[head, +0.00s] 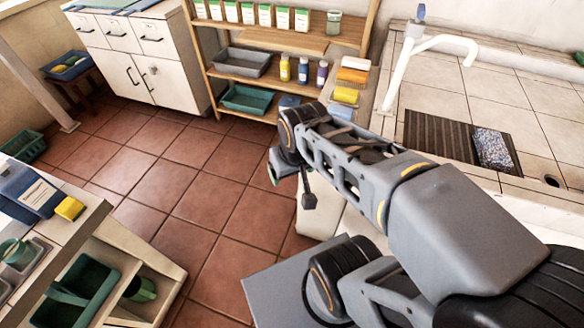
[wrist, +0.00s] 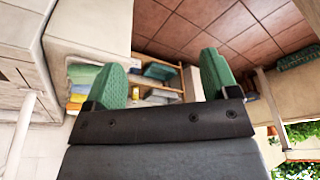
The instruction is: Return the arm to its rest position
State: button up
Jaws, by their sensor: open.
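My arm reaches from the lower right of the head view toward its middle, folded at the elbow and raised above the floor and the counter edge. My gripper mostly hides behind the wrist link there; only a bit of green fingertip shows. In the wrist view my gripper (wrist: 162,66) has its two green fingers wide apart. Nothing is held between them. Behind the gap the wrist view shows the wooden shelf (wrist: 187,80) at a distance, turned over in the picture.
The tiled counter (head: 545,95) with a white faucet (head: 405,62), dark ribbed mat (head: 432,139) and speckled sponge (head: 493,148) lies right. The wooden shelf (head: 302,42) stands behind. A cart (head: 62,232) with a green caddy (head: 82,292) stands lower left. The red tile floor (head: 190,160) between is clear.

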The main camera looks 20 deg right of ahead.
jog(key=shift+r, duration=0.1)
notch_tip(320, 180, up, 10)
jog(key=p, duration=0.9)
jog(key=shift+s, duration=0.1)
